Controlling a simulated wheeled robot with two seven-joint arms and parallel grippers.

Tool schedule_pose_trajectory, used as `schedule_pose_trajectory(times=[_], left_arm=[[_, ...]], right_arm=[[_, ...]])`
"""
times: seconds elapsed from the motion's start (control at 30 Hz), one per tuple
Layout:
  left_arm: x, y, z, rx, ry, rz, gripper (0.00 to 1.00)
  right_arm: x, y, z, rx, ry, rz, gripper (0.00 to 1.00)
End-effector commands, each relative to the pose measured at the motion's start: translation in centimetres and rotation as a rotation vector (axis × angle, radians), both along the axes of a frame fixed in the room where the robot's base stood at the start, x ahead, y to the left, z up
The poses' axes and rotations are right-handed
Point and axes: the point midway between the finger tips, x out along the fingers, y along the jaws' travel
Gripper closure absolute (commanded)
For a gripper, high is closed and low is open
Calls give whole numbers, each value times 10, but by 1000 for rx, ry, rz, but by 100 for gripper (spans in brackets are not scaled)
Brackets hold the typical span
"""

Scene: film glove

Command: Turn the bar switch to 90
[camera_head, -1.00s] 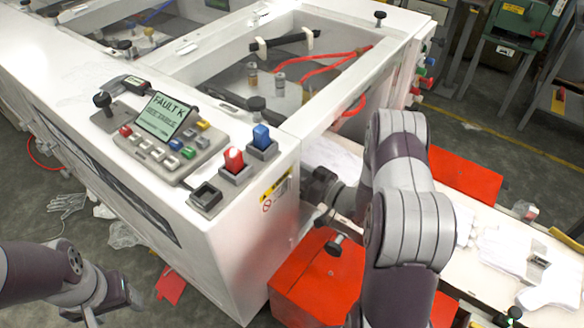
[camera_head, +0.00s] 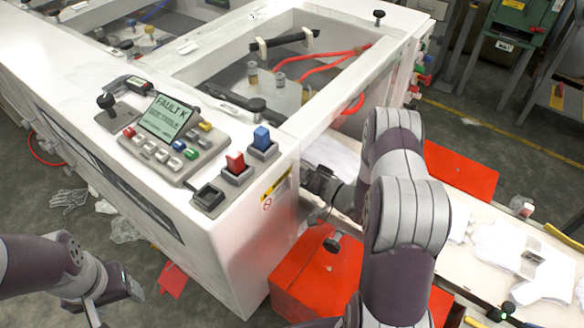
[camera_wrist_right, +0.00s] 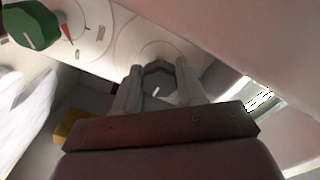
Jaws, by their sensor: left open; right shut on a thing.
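In the right wrist view, a dark many-sided knob (camera_wrist_right: 157,82) with a short white mark sits between the fingers of my right gripper (camera_wrist_right: 158,70), on a pale panel. The gripper is shut on this knob, which appears to be the bar switch; I cannot read its angle. In the head view, my right gripper is at the white machine's right end face, largely hidden by my arm, and the knob is not visible there. My left gripper (camera_head: 112,296) is open and empty beside the machine, at the lower left.
A green knob (camera_wrist_right: 32,25) with a red pointer is on the same panel. The white machine (camera_head: 240,255) carries a console (camera_head: 170,140) reading "FAULT K", a red switch (camera_head: 235,163) and a blue switch (camera_head: 262,138). A red box (camera_head: 315,275) stands below my right arm.

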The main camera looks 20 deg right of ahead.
Motion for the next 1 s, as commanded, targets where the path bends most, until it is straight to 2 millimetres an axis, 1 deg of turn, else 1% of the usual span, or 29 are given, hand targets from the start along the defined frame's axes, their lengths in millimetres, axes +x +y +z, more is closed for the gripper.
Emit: schedule_pose_trajectory(times=[0.03,0.43,0.47,0.5,0.53,0.83,0.93,1.0], left_arm=[[0,0,1,0,0,0,35],[0,0,1,0,0,0,35],[0,0,1,0,0,0,35],[0,0,1,0,0,0,35],[0,0,1,0,0,0,35],[0,0,0,0,0,0,35],[0,0,-5,0,0,0,35],[0,0,-9,0,0,0,35]], right_arm=[[1,-2,2,2,-4,-4,91],[2,-2,3,6,-3,-4,91],[2,-2,3,6,-3,-4,57],[1,-2,2,6,-3,-4,44],[1,-2,2,7,-2,-3,35],[-1,-2,1,7,1,-3,35],[-12,-10,-1,7,2,-7,35],[-25,-18,-2,8,2,-8,35]])
